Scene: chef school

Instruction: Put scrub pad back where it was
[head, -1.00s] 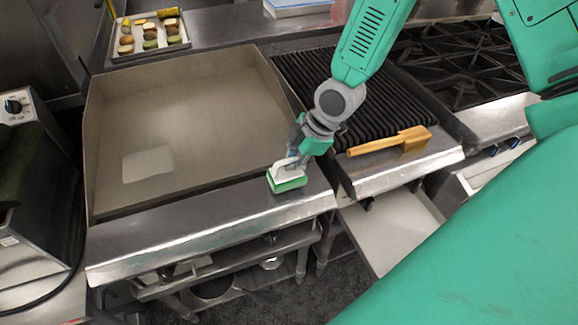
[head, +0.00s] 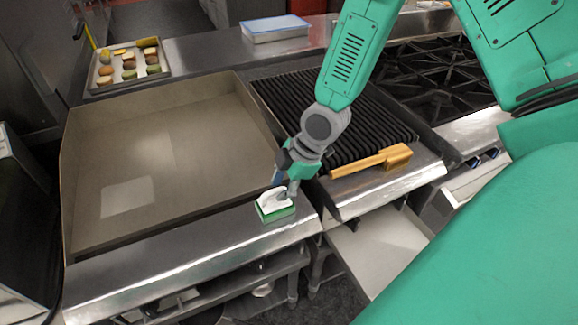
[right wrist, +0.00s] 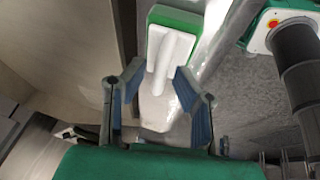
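The scrub pad (head: 275,207), white with a handle on top and a green underside, lies on the metal front ledge (head: 190,246) of the griddle, near its right end. My right gripper (head: 283,187) is just above it, pointing down. In the right wrist view the pad (right wrist: 168,60) lies ahead of my right gripper (right wrist: 158,78). Its fingers are spread, with visible gaps between them and the white handle. My left gripper is not in view.
The wide griddle (head: 200,150) lies behind the ledge. A ridged grill (head: 370,130) with a wooden-handled tool (head: 370,161) at its front is to the right, then burners (head: 440,80). A food tray (head: 105,82) and a blue-lidded container (head: 275,28) stand behind.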

